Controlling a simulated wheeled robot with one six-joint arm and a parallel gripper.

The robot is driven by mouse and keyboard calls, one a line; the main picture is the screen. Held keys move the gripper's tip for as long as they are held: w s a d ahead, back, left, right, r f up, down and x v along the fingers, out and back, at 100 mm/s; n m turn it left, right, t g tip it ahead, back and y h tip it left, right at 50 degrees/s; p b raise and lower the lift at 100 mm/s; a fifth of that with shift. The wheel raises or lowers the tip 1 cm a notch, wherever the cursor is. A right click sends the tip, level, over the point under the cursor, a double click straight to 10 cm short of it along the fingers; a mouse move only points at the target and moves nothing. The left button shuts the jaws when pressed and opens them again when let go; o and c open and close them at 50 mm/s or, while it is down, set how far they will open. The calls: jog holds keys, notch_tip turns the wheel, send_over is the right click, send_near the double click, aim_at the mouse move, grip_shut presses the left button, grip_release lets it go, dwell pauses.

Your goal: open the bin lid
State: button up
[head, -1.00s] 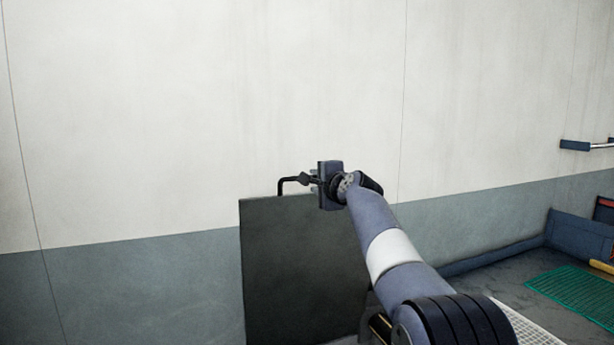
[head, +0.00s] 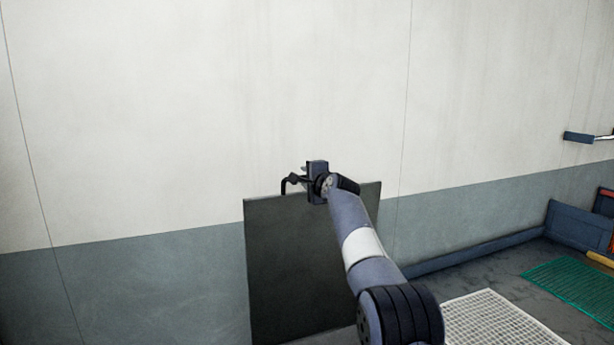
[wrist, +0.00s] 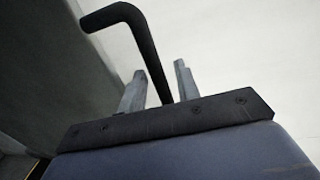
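The bin lid (head: 305,265) is a dark flat panel standing nearly upright against the wall in the head view. Its black bent handle (head: 286,184) rises from the top edge. In the wrist view the handle (wrist: 139,40) runs down between the two grey fingers of my gripper (wrist: 160,85), with narrow gaps on both sides. The fingers look open around the bar. In the head view my gripper (head: 306,178) is at the lid's top edge. The bin body is not clearly seen; my arm and the frame's lower edge hide what lies below.
A pale wall (head: 200,100) with a grey lower band stands behind the lid. To the right are a white grid (head: 500,318), a green mesh (head: 572,288) and a blue box side (head: 577,225) on dark floor. A blue-ended bar (head: 580,137) sticks out at far right.

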grip_shut()
dwell(0.4)
jog(key=shift+f, duration=0.1)
jog(key=s+d+f+t+b, duration=0.2)
jog(key=s+d+b, duration=0.2)
jog(key=s+b, duration=0.6)
jog(key=shift+s+d+y+b, duration=0.2)
jog(key=shift+y+b, duration=0.2)
jog(key=shift+b, duration=4.2)
